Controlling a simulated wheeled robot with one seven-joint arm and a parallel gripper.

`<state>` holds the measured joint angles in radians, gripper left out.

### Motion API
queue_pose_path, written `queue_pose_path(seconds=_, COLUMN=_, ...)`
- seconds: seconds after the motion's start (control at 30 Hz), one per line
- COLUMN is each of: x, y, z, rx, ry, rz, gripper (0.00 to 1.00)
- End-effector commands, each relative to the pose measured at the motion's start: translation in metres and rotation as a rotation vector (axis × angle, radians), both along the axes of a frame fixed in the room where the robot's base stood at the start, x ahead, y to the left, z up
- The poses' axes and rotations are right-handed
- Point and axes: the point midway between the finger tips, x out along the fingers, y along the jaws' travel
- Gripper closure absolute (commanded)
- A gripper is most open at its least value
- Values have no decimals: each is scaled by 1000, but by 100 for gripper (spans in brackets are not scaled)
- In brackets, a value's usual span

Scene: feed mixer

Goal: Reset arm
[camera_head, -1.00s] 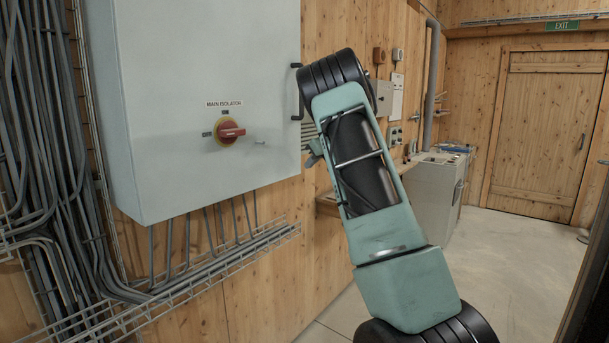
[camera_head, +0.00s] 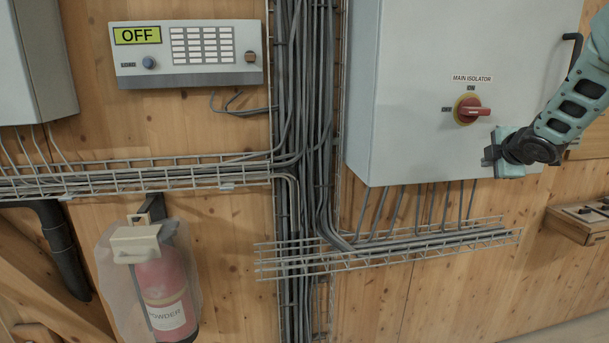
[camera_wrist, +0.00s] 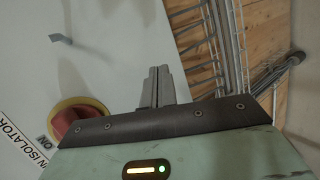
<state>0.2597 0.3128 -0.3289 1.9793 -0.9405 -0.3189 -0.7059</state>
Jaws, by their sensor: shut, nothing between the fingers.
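My arm reaches in from the right edge in the head view. My gripper (camera_head: 487,156) is in front of the grey cabinet (camera_head: 410,95), just below and right of the red main isolator handle (camera_head: 472,111). In the wrist view the two fingers (camera_wrist: 157,86) are together with nothing between them. The isolator handle (camera_wrist: 72,124) shows at the left there, on its yellow ring, apart from the fingers. In the head view the handle lies about level, with ON marked above and OFF to its left.
A panel (camera_head: 190,53) reading OFF hangs at the upper left. A covered fire extinguisher (camera_head: 163,288) is below it. Cable trays (camera_head: 400,246) stick out under the cabinet. A wooden shelf (camera_head: 580,224) is at the right.

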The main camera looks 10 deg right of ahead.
Motion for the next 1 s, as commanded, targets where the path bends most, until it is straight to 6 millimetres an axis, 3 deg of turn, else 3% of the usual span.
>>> queue_pose_path(seconds=0.03, x=-11, y=35, z=-15, rx=152, ry=9, rz=-87, gripper=100)
queue_pose_path(seconds=0.2, x=-70, y=130, z=-68, rx=582, ry=113, rz=-405, gripper=100)
queue_pose_path(seconds=0.37, x=-145, y=210, z=-109, rx=852, ry=268, rz=-687, gripper=100)
queue_pose_path(seconds=0.53, x=-241, y=282, z=-141, rx=1025, ry=459, rz=-1003, gripper=100)
queue_pose_path(seconds=0.6, x=-254, y=334, z=-149, rx=971, ry=561, rz=-890, gripper=100)
queue_pose_path(seconds=0.73, x=-298, y=404, z=-153, rx=846, ry=724, rz=-708, gripper=100)
queue_pose_path(seconds=0.83, x=-332, y=437, z=-155, rx=761, ry=807, rz=-602, gripper=100)
queue_pose_path(seconds=1.0, x=-366, y=460, z=-155, rx=678, ry=874, rz=-512, gripper=100)
